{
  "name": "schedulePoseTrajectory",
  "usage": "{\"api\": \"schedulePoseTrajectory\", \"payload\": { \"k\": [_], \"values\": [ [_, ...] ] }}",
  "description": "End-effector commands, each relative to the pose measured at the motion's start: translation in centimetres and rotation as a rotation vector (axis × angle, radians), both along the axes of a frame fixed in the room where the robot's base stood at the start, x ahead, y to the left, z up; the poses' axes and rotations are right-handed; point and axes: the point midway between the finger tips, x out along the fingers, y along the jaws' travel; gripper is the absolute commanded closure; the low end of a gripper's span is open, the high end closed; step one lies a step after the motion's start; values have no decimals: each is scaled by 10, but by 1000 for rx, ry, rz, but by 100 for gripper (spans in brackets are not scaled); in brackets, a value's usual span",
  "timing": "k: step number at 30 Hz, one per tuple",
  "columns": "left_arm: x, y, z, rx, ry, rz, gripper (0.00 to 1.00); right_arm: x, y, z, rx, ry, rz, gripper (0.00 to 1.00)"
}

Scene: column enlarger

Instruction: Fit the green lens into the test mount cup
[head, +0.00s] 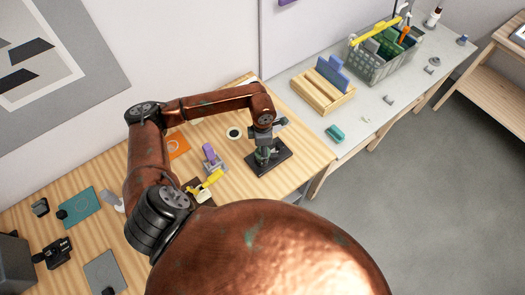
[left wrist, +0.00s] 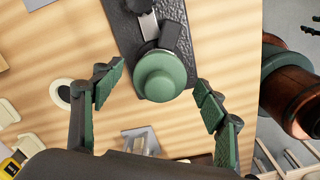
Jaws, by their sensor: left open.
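A round green piece (left wrist: 162,75), which looks like the green lens, shows in the left wrist view at the near end of a black stand (left wrist: 127,28). My left gripper (left wrist: 158,82) is open, with one finger on each side of the green piece and a clear gap to both. In the head view, my left gripper (head: 264,140) points down over the black stand's base plate (head: 283,163) and partly hides the green piece. I cannot make out the test mount cup or tell whether the green piece sits in it. My right gripper is not in view.
A purple-topped grey holder (head: 213,158) and a yellow item (head: 204,187) stand left of the black stand. A wooden slotted rack (head: 322,94), a teal piece (head: 334,133) and a grey basket (head: 385,62) are on the right-hand bench.

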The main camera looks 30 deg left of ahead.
Motion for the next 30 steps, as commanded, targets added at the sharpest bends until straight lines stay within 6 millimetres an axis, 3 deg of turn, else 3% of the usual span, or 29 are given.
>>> {"api": "schedulePoseTrajectory", "payload": {
  "k": [24,30],
  "values": [
    [0,0,14,0,0,0,33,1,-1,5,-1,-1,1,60],
    [1,0,37,0,-4,0,33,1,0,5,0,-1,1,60]
  ]
}}
